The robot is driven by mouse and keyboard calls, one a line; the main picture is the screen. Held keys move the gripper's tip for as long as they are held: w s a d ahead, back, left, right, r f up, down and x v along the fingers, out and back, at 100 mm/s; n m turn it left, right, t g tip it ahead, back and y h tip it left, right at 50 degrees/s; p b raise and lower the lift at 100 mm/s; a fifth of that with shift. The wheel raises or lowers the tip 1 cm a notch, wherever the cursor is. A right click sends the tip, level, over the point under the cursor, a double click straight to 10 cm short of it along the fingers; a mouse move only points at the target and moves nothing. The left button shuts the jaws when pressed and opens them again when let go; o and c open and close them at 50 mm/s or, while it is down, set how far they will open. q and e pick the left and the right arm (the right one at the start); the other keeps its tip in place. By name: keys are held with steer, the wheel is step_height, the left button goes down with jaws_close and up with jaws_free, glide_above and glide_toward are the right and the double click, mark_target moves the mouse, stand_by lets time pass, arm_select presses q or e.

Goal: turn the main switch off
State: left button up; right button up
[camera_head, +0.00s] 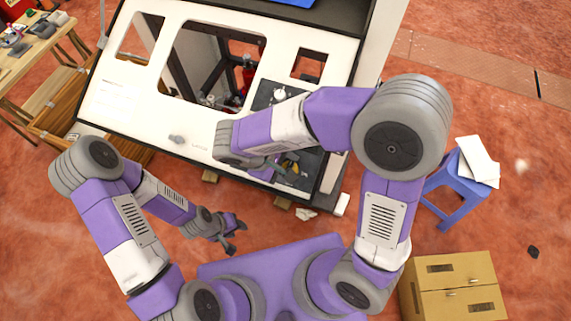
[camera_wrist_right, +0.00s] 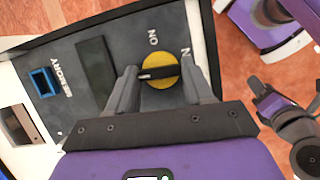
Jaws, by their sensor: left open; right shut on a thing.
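The main switch (camera_wrist_right: 158,80) is a yellow disc with a dark handle on the dark control panel (camera_wrist_right: 95,110). In the right wrist view its handle lies nearly level across the picture, with "ON" lettering just above the disc. My right gripper (camera_wrist_right: 160,85) is shut on the switch, one finger on each side of it. In the head view the right gripper (camera_head: 286,166) reaches over the panel's lower part, and the arm partly covers the yellow disc. My left gripper (camera_head: 233,232) is open and empty, low in front of the machine, apart from it.
The white machine (camera_head: 120,100) has window openings and a red item (camera_head: 249,73) inside. A blue socket (camera_wrist_right: 43,82) marked "MEMORY" sits on the panel.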

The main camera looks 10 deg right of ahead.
steer(key=shift+n, duration=0.5)
steer(key=o, duration=1)
steer(key=shift+o, duration=0.2)
steer(key=v, duration=0.7)
steer(key=shift+a+r, duration=0.2)
steer(key=shift+r, duration=0.05)
steer(key=shift+s, duration=0.1)
